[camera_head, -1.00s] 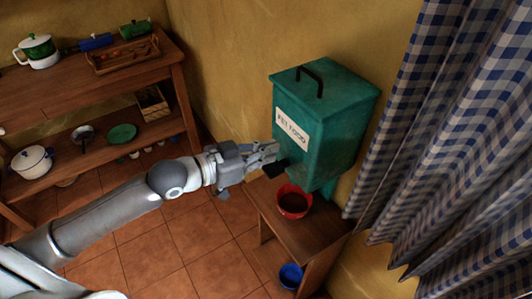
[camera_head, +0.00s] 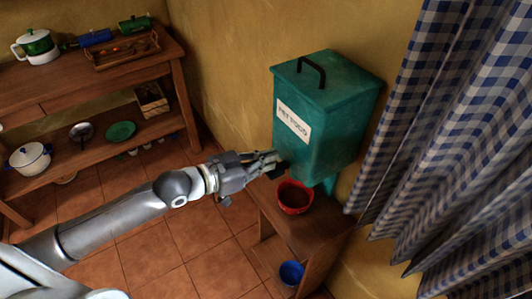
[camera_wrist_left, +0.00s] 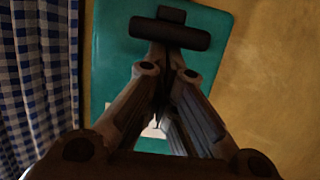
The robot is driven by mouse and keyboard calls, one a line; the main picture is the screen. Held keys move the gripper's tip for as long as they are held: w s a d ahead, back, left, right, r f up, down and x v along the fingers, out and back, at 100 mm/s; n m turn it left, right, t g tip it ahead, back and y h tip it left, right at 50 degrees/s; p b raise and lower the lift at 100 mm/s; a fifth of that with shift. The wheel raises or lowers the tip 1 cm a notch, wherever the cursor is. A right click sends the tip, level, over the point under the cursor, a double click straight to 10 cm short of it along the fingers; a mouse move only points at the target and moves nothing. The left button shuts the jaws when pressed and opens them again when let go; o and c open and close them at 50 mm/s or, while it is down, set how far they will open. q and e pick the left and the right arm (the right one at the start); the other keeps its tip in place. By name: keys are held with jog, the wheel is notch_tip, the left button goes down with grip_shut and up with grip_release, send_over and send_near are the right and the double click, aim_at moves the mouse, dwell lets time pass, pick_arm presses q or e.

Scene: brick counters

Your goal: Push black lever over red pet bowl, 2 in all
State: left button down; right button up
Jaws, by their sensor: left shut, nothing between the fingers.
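The green pet food dispenser (camera_head: 325,120) hangs on the yellow wall, with a white "PET FOOD" label on its front. Its black lever (camera_head: 282,168) sticks out low on the front and shows as a dark bar in the left wrist view (camera_wrist_left: 170,34). My left gripper (camera_head: 276,162) is shut and empty. Its fingertips are at the lever and seem to touch it; the exact contact is hard to see. The red pet bowl (camera_head: 294,197) sits on a wooden stand below the lever, with dark brown contents. My right gripper is not in view.
A blue bowl (camera_head: 291,273) is low by the stand (camera_head: 318,230). Checkered curtains (camera_head: 440,130) hang close on the right. A wooden shelf (camera_head: 90,80) with pots and plates stands at the left. Tiled floor (camera_head: 190,240) lies open between.

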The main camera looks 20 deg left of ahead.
pick_arm(q)
jog(key=shift+f, duration=0.1)
jog(key=shift+r+p, duration=0.6)
jog(key=shift+p, duration=0.05)
notch_tip(320, 180, up, 4)
jog(key=p, duration=0.3)
jog(key=shift+f, duration=0.2)
jog(key=b+v, duration=0.2)
jog(key=v, duration=0.8)
jog(key=shift+f, duration=0.3)
